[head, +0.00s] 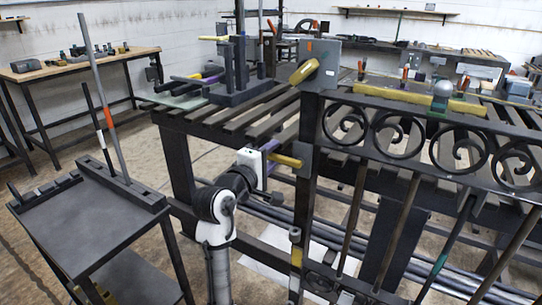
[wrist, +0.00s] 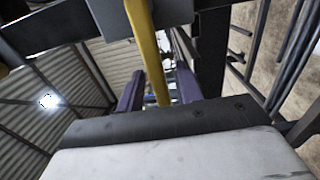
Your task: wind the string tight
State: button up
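A dark metal gate with scroll rings (head: 408,135) stands at the right in the head view. On its post, a yellow handle (head: 285,160) sticks out to the left from a small grey plate (head: 303,160). My gripper (head: 274,163) is at this handle. In the wrist view, the purple fingers of my gripper (wrist: 160,88) are apart, and the yellow handle (wrist: 152,55) runs between them with a gap visible on both sides. Higher on the post, a grey box (head: 322,58) carries another yellow handle (head: 304,72). I cannot make out a string.
A slatted table (head: 235,122) stands behind the post, with a dark fixture (head: 243,75) on it. A dark cart (head: 85,215) holding upright rods is at the left. Pipes (head: 400,262) lie low behind the gate. A wooden bench (head: 75,68) stands at the back left.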

grip_shut()
jog(key=shift+p, duration=0.55)
jog(key=n+p, duration=0.2)
jog(key=p, duration=0.1)
jog(key=shift+d+f, duration=0.1)
jog(key=shift+f, duration=0.3)
jog(key=f+n+p, duration=0.1)
jog(key=n+p, duration=0.1)
jog(key=p, duration=0.2)
jog(key=s+d+f+n+p, duration=0.1)
jog(key=f+n+p, duration=0.1)
jog(key=n+p, duration=0.1)
jog(key=d+f+n+p, duration=0.1)
jog(key=f+n+p, duration=0.1)
jog(key=p, duration=0.3)
jog(key=shift+s+d+n, duration=0.15)
jog(key=shift+s+n, duration=0.1)
jog(key=shift+n, duration=0.45)
